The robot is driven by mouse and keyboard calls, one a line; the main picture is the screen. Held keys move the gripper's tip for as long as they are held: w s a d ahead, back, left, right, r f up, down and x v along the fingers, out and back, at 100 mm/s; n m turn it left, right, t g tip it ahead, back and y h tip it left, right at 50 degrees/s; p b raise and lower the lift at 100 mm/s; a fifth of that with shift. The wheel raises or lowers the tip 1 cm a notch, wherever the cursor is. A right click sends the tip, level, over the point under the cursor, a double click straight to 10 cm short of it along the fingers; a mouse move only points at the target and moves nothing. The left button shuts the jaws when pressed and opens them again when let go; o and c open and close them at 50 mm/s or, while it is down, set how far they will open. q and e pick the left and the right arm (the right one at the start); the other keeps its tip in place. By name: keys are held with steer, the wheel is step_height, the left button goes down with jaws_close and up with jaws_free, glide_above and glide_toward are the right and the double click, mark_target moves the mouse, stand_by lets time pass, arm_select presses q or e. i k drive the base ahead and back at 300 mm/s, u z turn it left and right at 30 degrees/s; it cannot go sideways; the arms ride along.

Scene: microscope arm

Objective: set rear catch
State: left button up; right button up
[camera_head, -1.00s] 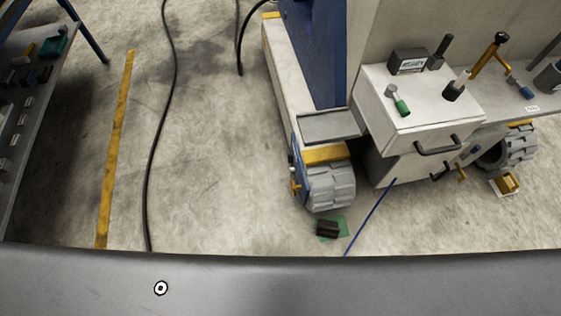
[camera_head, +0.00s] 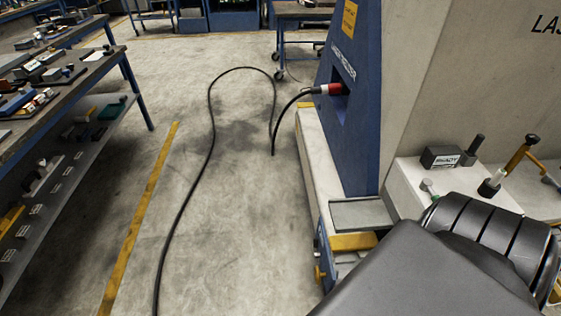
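The blue and white machine (camera_head: 352,110) stands right of centre. A small yellow lever (camera_head: 320,274) on a blue plate shows at the near left corner of its base, beside a yellow block (camera_head: 353,242). I cannot tell if this lever is the rear catch, nor how it is set. A dark grey arm link of mine fills the lower right and covers the wheel area and most of the drawer unit. Neither of my grippers is in view.
A loaded workbench (camera_head: 98,65) stands at left. The floor between is otherwise open, with a yellow line (camera_head: 140,220). A black box (camera_head: 440,158) stands on the white unit.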

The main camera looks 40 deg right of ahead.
mark_target(316, 247)
steer(key=u, duration=0.05)
steer(key=i, duration=3.15)
steer(key=z, duration=2.95)
